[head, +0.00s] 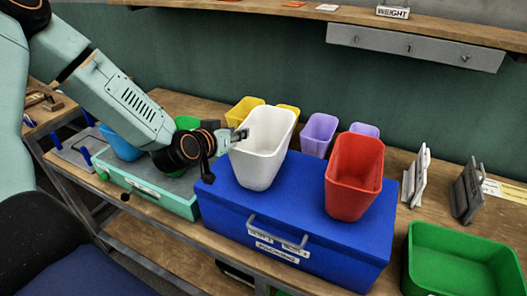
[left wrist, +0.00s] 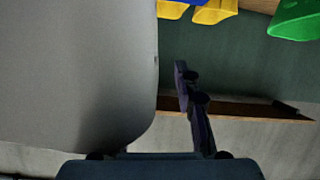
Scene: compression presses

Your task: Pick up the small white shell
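The small white shell (head: 262,148) is a tapered, open-topped bin standing upright on a blue box. My left gripper (head: 238,138) is at its upper left side, close to the rim. In the left wrist view the shell (left wrist: 75,75) fills the left part, large and close. One dark finger (left wrist: 190,100) shows to the right of the shell's edge, with a narrow gap between them. The other finger is hidden behind the shell. The gripper looks partly open and I see no firm hold. My right gripper is not in view.
A red bin (head: 353,175) stands on the same blue box (head: 225,207), right of the shell. Purple bins (head: 318,133) and yellow bins (head: 243,110) stand behind. A green tray (head: 455,262) and grey stands (head: 466,190) are at the right. A teal box (head: 150,190) lies under my left arm.

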